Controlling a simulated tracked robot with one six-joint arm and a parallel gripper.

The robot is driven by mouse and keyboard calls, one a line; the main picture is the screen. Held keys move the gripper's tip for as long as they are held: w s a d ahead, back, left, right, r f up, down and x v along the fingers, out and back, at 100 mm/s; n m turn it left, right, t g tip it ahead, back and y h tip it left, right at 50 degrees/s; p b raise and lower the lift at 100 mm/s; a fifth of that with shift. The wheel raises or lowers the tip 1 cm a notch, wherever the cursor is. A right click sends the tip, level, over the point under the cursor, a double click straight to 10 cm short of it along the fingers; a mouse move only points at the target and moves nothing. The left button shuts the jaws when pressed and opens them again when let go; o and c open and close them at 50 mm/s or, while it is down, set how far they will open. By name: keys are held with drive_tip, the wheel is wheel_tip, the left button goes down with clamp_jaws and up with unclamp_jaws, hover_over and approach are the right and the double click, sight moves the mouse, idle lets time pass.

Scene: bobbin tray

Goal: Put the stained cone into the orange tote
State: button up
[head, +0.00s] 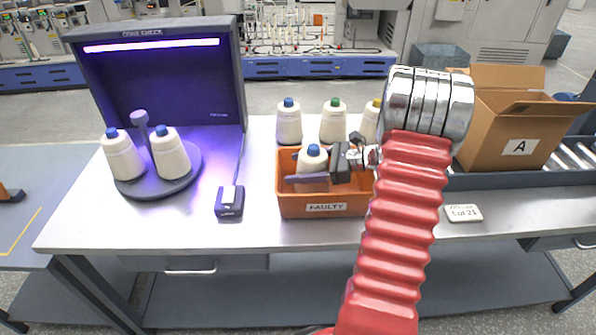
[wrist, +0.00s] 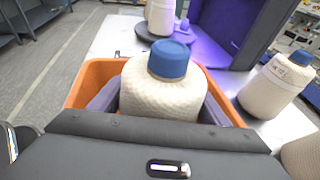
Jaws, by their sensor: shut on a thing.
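A cream cone with a blue tip (head: 312,160) is held between the fingers of my gripper (head: 325,180), over the orange tote (head: 292,207) labelled FAULTY. In the wrist view the held cone (wrist: 162,90) stands upright between the grey fingers, with the orange tote (wrist: 92,80) around it. Its lower part is hidden by the gripper and the tote's front wall, so I cannot tell whether it touches the tote floor. No stain shows on the side facing me.
Two blue-tipped cones (head: 122,155) stand on the round turntable (head: 185,182) by the lit purple check booth (head: 160,95). Three cones (head: 333,120) with blue, green and yellow tips stand behind the tote. A cardboard box marked A (head: 488,140) is at right. The table's front left is clear.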

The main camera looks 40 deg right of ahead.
drive_tip(key=shift+f, duration=0.55)
drive_tip(key=o, duration=1.3)
drive_tip(key=shift+o, duration=0.2)
drive_tip(key=v, duration=1.2)
